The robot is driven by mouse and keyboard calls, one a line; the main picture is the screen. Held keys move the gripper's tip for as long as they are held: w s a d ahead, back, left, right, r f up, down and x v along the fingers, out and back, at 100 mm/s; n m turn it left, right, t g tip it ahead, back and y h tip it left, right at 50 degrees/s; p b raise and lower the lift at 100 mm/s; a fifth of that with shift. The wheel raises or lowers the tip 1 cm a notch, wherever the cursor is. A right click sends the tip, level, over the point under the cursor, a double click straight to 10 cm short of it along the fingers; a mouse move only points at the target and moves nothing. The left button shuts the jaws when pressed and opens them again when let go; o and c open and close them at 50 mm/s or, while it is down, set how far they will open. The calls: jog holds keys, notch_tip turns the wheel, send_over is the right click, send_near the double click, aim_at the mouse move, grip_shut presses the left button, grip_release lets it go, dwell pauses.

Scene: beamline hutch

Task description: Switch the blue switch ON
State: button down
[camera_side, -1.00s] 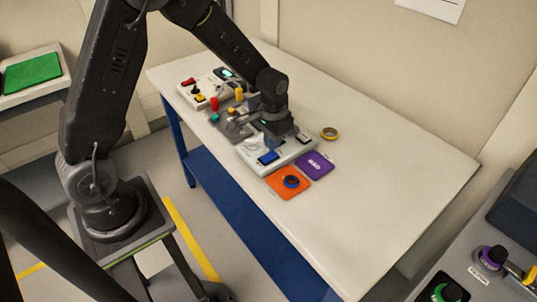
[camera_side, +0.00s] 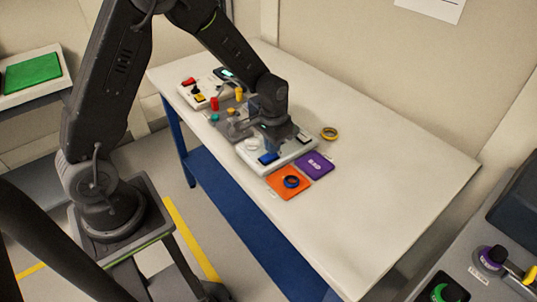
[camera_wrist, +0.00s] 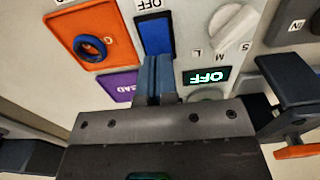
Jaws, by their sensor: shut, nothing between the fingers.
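The blue switch (camera_side: 268,157) is a rectangular rocker on a white panel (camera_side: 252,164) on the table. In the wrist view the blue switch (camera_wrist: 155,35) lies just beyond my fingertips, with an OFF label (camera_wrist: 150,4) at its far end. A small green-lit display (camera_wrist: 206,76) to its right reads OFF, upside down. My gripper (camera_wrist: 155,62) is shut and empty, its fingertips at the near end of the switch; I cannot tell if they touch. In the side view my gripper (camera_side: 272,138) is low over the panel, its fingertips hard to make out.
A white dial (camera_wrist: 226,24) is right of the switch. An orange tile (camera_side: 279,187) with a blue ring (camera_side: 291,181) and a purple tile (camera_side: 315,166) lie beside the panel. The table's right half is clear.

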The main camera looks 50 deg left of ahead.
jog(key=shift+f, duration=0.5)
jog(key=shift+r, duration=3.5)
jog(key=shift+s+r, duration=0.1)
jog(key=shift+r, duration=0.2)
jog(key=s+d+r+t, duration=0.2)
jog(key=s+r, duration=0.6)
jog(key=s, duration=0.2)
jog(key=s+d+r+t, duration=0.1)
jog(key=s+r+t, duration=0.2)
jog(key=s+r, duration=0.5)
jog(key=shift+s+d+r+t, duration=0.15)
jog(key=shift+s+d+t, duration=0.2)
jog(key=shift+s, duration=0.65)
